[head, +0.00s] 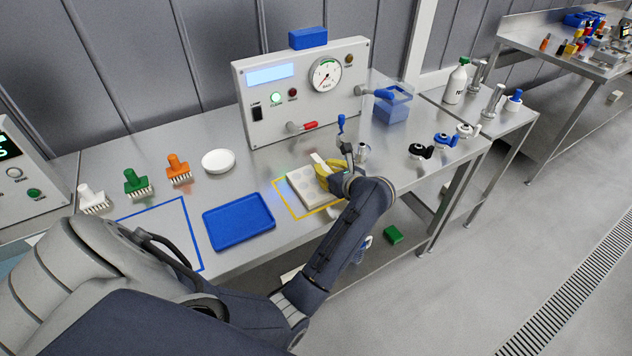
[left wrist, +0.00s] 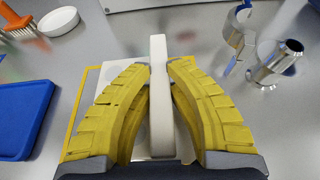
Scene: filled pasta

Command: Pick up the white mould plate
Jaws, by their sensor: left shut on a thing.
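The white mould plate (head: 306,187), a pale block with round hollows on top, lies inside the yellow outlined square on the steel bench. In the left wrist view, part of the plate (left wrist: 119,70) shows behind the fingers. My left gripper (head: 329,168) has curved yellow fingers and is over the plate's right part. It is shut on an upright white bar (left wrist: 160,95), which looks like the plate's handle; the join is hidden. I cannot tell whether the plate is clear of the bench. My right gripper is not in view.
A blue tray (head: 239,222) lies left of the plate, with a white round dish (head: 218,161) behind it. Metal parts (left wrist: 275,64) stand close on the right. The gauge panel (head: 303,90) stands behind. Brushes, including an orange one (head: 179,168), are at the far left.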

